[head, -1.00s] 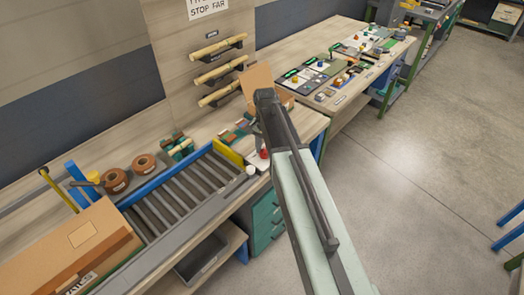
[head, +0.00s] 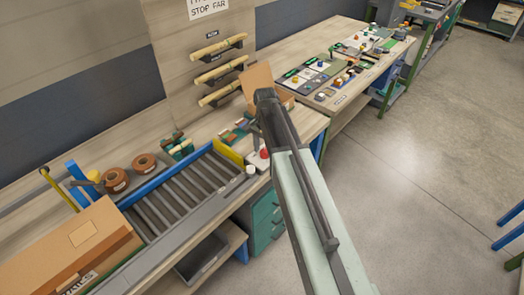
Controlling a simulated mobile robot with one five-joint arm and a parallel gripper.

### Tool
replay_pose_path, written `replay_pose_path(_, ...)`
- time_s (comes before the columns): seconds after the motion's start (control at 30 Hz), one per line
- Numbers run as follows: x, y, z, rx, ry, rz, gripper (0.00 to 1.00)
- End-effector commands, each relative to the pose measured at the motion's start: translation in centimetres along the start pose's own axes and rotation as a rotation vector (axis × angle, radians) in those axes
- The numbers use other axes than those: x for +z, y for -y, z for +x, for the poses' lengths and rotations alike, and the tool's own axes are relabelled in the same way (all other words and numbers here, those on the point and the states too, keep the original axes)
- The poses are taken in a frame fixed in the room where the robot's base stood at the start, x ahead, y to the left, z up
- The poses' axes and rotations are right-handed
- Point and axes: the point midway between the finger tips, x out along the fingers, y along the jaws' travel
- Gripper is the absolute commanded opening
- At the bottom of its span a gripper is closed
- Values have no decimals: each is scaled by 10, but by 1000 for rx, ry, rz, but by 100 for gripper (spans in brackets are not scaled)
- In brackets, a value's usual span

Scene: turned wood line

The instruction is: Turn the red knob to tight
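The red knob (head: 264,154) is a small red spot on a pale plate (head: 256,163) at the bench edge, just right of the roller conveyor's yellow end. My arm reaches up from the bottom right and bends down just above and beside the knob. The end of my arm, with my gripper (head: 259,142), is small and largely hidden by the arm link, close to the knob. Whether its fingers are open or shut, or touch the knob, I cannot tell. Marks on the plate are too small to read.
The roller conveyor (head: 178,190) lies left of the knob, with a cardboard box (head: 75,245) at its near end. An open carton (head: 257,82) stands behind my arm. A second bench with several coloured panels (head: 325,68) extends to the right.

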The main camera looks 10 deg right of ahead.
Motion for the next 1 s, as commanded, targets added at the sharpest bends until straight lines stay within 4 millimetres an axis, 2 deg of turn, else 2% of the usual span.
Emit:
replay_pose_path(0.27,-1,0,-8,-1,-2,0,59)
replay_pose_path(0.7,0,-1,-77,0,0,0,59)
replay_pose_path(1.0,0,-1,-78,0,0,0,59)
